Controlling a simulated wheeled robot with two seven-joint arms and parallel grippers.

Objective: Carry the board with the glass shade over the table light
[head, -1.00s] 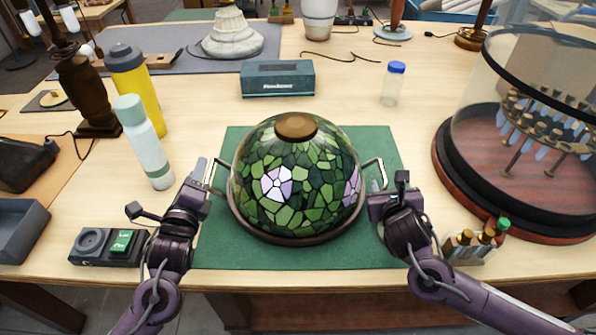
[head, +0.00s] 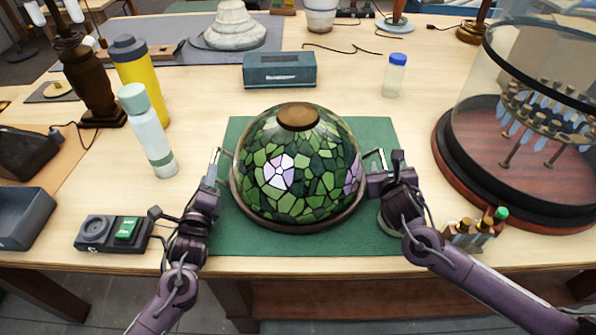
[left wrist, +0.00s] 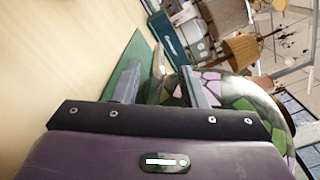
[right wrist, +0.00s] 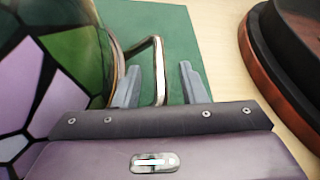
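The green and pink stained-glass shade (head: 297,165), with a brown cap, sits upright on a round brown board (head: 290,229) on a green mat (head: 225,248). The board has a pale metal handle on each side. My left gripper (head: 215,162) is at the left handle, its fingers apart in the left wrist view (left wrist: 160,85); whether the handle lies between them is unclear. My right gripper (head: 383,170) is at the right handle (head: 382,156). In the right wrist view the right handle (right wrist: 159,70) stands between its two open fingers. The table light is not clearly identifiable.
A glass dome on a round wooden base (head: 470,190) stands close on the right, with small bottles (head: 470,235) before it. A white bottle (head: 148,130), yellow bottle (head: 140,80) and switch box (head: 113,233) stand left. A teal box (head: 279,70) lies behind the mat.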

